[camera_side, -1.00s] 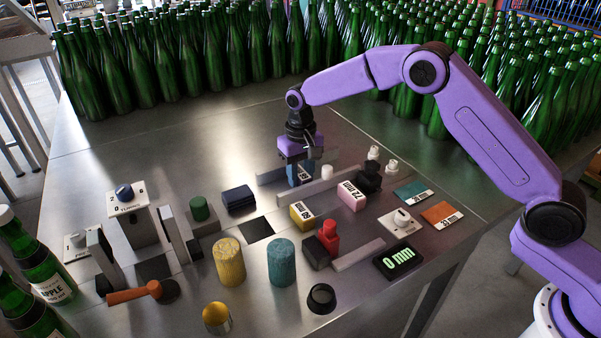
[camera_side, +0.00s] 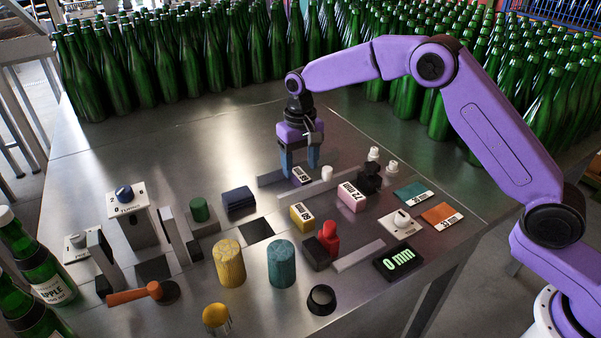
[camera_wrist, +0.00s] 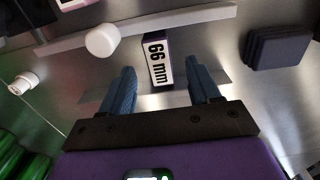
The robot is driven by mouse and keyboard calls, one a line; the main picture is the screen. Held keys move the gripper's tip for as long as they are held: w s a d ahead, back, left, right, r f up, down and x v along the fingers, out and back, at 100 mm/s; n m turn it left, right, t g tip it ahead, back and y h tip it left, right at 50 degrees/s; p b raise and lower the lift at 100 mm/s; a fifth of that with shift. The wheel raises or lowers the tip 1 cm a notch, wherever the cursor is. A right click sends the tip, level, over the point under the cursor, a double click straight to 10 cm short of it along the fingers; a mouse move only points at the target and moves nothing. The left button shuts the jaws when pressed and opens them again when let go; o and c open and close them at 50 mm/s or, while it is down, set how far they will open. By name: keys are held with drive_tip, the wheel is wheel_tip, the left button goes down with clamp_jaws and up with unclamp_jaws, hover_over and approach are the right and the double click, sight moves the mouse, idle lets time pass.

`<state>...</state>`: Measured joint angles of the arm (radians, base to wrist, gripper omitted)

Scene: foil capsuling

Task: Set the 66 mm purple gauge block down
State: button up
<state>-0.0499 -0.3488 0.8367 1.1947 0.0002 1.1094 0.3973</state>
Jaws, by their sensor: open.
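The 66 mm purple gauge block (camera_side: 300,177) rests on the steel table behind the long grey rail, its white label facing up. In the wrist view the block (camera_wrist: 158,62) shows its "66 mm" label and a dark purple side. My gripper (camera_side: 300,170) is open around and above the block, its two blue fingers pointing down. In the wrist view the fingers of my gripper (camera_wrist: 163,90) stand apart on either side of the block's near end, with clear gaps to it.
A grey rail (camera_side: 326,183) runs just in front of the block, with a white knob (camera_side: 327,172) near it. A yellow block (camera_side: 302,216) and a pink 72 mm block (camera_side: 351,197) lie in front of the rail. Dark blue stacked pads (camera_side: 238,201) are to the left. Green bottles (camera_side: 250,45) fill the back.

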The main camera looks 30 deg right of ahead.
sight(301, 176)
wheel_tip(301, 176, up, 8)
drive_tip(key=shift+r, duration=0.25)
drive_tip(key=s+d+r+n, duration=0.1)
drive_tip(key=s+n, duration=0.2)
drive_tip(key=s, duration=0.8)
drive_tip(key=s+d+r+n, duration=0.15)
drive_tip(key=s+n, duration=0.25)
drive_tip(key=s, duration=0.6)
drive_tip(key=s+d+f+n, duration=0.2)
drive_tip(key=s+d, duration=0.4)
drive_tip(key=s, duration=0.4)
drive_tip(key=s+d+f+n, duration=0.2)
drive_tip(key=s+d, duration=0.3)
drive_tip(key=s, duration=0.6)
drive_tip(key=shift+d+n, duration=0.4)
drive_tip(key=shift+n, duration=0.4)
drive_tip(key=shift+o, duration=0.4)
drive_tip(key=shift+w, duration=0.1)
